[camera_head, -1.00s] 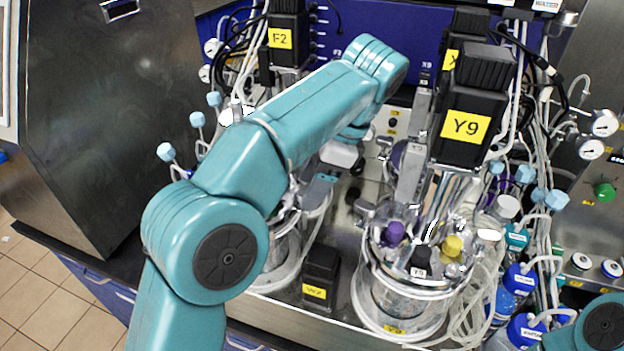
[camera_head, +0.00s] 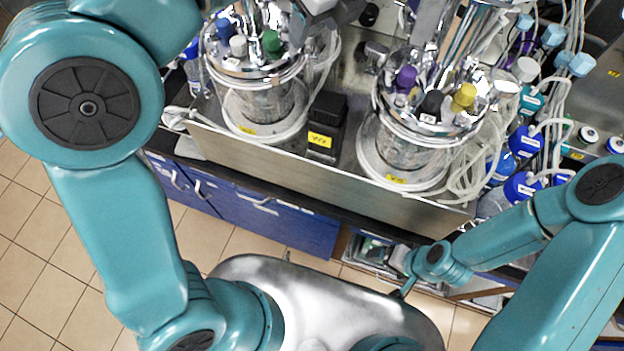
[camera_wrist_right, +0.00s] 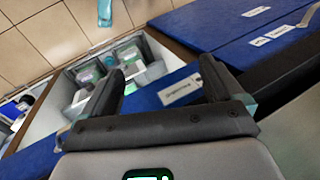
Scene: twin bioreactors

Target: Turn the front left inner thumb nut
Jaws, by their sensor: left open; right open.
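The left glass vessel (camera_head: 262,100) has a shiny metal head plate with blue, white and green caps. The right glass vessel (camera_head: 405,150) has purple, black and yellow caps. Thumb nuts are too small to single out in the head view. My left gripper (camera_head: 325,14) shows as a grey shape at the top edge, above and right of the left vessel's head; its fingertips are not clear. My right gripper (camera_head: 403,288) is low in front of the bench, well below the right vessel. In the right wrist view its two black fingers (camera_wrist_right: 160,65) are apart with nothing between them.
A black block with a yellow label (camera_head: 325,125) stands between the vessels. Tubing and blue-capped bottles (camera_head: 525,142) crowd the right. Below the bench are blue cabinets (camera_head: 270,225) and an open drawer (camera_wrist_right: 65,88) with boxes. Tiled floor (camera_head: 50,240) is clear at left.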

